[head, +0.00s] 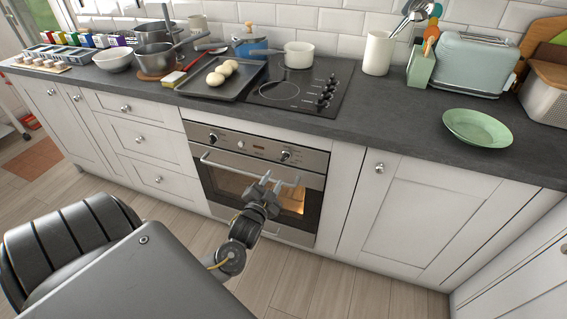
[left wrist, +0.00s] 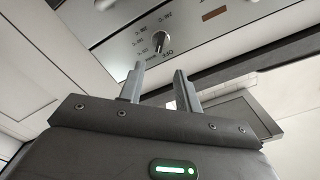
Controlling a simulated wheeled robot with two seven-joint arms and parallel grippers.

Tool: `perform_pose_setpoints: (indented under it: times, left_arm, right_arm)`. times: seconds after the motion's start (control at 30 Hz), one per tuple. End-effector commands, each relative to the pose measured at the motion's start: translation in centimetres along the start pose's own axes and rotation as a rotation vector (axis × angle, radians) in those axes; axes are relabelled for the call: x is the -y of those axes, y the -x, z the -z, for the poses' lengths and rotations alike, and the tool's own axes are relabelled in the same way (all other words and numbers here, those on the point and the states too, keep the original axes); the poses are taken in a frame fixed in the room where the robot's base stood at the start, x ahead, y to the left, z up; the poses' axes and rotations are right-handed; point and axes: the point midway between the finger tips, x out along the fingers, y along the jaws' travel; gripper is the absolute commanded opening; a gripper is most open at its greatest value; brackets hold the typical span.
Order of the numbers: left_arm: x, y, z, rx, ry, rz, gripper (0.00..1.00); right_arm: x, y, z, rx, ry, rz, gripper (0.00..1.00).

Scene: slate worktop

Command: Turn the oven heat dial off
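The oven (head: 262,180) has a steel front panel with a left dial (head: 213,137) and a right dial (head: 286,155). Its window glows orange. My left gripper (head: 280,181) is in front of the oven door, just below the right dial in the head view. In the left wrist view one round dial (left wrist: 159,41) sits beyond the fingertips, with printed marks around it and the word OFF beside it. My left gripper (left wrist: 160,72) has its two fingers apart with nothing between them, and they appear clear of the dial. My right gripper is not in view.
The oven door handle (head: 225,164) runs across below the panel, partly behind my left gripper. White cabinets flank the oven; the floor in front is clear.

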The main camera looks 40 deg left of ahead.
Motion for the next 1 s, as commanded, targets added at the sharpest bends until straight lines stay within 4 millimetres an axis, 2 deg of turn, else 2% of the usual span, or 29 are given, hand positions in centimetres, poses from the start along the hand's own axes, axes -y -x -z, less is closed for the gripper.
perform_pose_setpoints:
  times: [0.5,0.7,1.0]
  left_arm:
    - [0.0,-8.6,0.0,0.001,0.0,0.0,0.34]
    - [-0.1,-10.1,0.0,0.001,0.001,-0.001,0.34]
    - [-0.1,-10.2,-0.1,0.001,0.001,-0.002,0.34]
  right_arm:
    - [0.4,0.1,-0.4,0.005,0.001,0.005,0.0]
    - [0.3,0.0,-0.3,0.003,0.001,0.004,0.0]
    - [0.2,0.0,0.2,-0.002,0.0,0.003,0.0]
